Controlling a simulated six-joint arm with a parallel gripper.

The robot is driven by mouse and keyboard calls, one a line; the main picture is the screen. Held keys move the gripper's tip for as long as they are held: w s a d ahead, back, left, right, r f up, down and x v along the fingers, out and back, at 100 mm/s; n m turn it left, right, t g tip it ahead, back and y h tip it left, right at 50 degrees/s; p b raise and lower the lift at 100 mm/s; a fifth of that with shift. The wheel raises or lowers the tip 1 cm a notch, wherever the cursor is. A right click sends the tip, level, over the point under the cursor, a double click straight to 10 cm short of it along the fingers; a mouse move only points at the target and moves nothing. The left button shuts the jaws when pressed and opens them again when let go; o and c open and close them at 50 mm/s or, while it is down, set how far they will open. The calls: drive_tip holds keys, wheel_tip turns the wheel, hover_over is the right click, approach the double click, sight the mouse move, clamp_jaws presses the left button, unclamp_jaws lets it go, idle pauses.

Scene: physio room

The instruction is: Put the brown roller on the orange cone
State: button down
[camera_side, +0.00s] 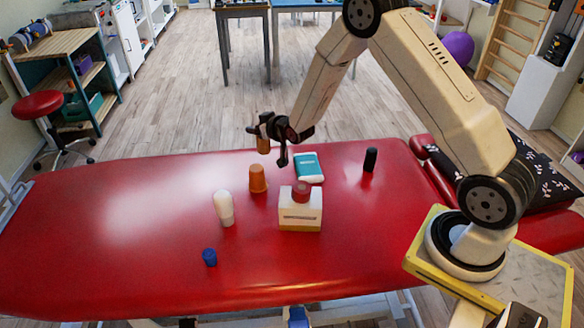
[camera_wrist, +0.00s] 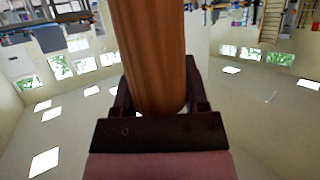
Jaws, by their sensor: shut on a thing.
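The brown roller (camera_side: 263,146) is held between the fingers of my gripper (camera_side: 267,130), above the red treatment table. In the wrist view the roller (camera_wrist: 150,50) fills the upper middle, and my gripper (camera_wrist: 158,98) is shut around its near end. The orange cone (camera_side: 258,180) stands upright on the table, below the roller in the side view. A gap shows between the roller's lower end and the cone's top. The cone is not visible in the wrist view.
A white bottle (camera_side: 224,209), a box with a red top (camera_side: 301,212), a teal and white pack (camera_side: 309,167), a black cylinder (camera_side: 370,160) and a blue cap (camera_side: 209,257) are on the red table (camera_side: 120,230). The table's left part is clear.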

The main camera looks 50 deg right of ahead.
drive_tip(key=w+f, duration=0.4)
drive_tip(key=f, duration=0.1)
drive_tip(key=shift+w+d+f, duration=0.15)
drive_tip(key=shift+w+d, duration=0.05)
drive_tip(key=shift+d, duration=0.1)
drive_tip(key=shift+w+f, duration=0.15)
drive_tip(key=shift+f, duration=0.75)
drive_tip(key=shift+w+f, duration=0.1)
drive_tip(key=shift+f, duration=0.8)
drive_tip(key=shift+f, duration=0.1)
drive_tip(key=shift+c, duration=0.5)
unclamp_jaws()
